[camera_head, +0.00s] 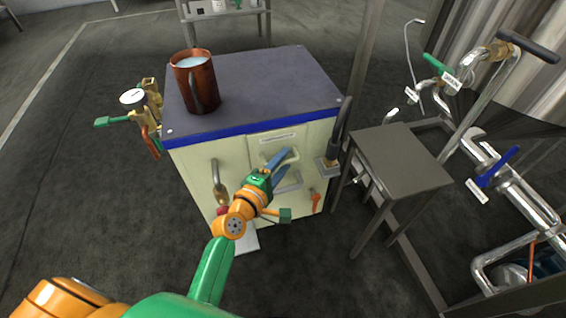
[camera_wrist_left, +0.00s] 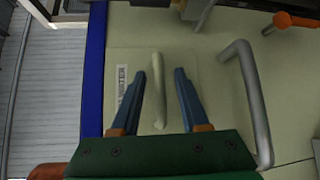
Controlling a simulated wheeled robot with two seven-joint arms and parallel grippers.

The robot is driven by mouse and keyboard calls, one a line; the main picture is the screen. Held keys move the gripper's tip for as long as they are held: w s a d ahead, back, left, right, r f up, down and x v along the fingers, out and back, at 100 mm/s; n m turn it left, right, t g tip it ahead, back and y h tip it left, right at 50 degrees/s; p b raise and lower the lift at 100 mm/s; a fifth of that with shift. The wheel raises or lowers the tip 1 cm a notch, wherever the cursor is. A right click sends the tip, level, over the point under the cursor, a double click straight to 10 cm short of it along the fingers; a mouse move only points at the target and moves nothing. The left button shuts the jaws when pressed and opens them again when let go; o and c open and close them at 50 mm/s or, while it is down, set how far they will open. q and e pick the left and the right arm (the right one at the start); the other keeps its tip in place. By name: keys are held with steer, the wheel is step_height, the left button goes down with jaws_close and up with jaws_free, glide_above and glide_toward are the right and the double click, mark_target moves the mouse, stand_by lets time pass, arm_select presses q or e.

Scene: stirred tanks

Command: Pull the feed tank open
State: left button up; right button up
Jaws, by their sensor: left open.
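The cream cabinet (camera_head: 195,165) has a dark top with a blue edge. On its front is a labelled panel (camera_head: 258,144) with a cream bar handle (camera_wrist_left: 157,80). I cannot read the label, so I cannot tell whether this is the feed tank. My left gripper (camera_head: 284,157) is open in front of this panel. In the left wrist view, its blue fingers (camera_wrist_left: 160,75) lie one on each side of the cream handle, with gaps between. I cannot tell how deep the fingers reach. A larger grey metal handle (camera_wrist_left: 246,95) is beside it.
A copper jug (camera_head: 194,85) with pale liquid stands on the cabinet top. A gauge and valves (camera_head: 134,98) stick out at the cabinet's left. A grey stool-like table (camera_head: 400,155) and pipework (camera_head: 510,190) stand at the right. The floor at left is clear.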

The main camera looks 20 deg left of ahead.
arm_select(q)
jaws_close()
stand_by(1.3)
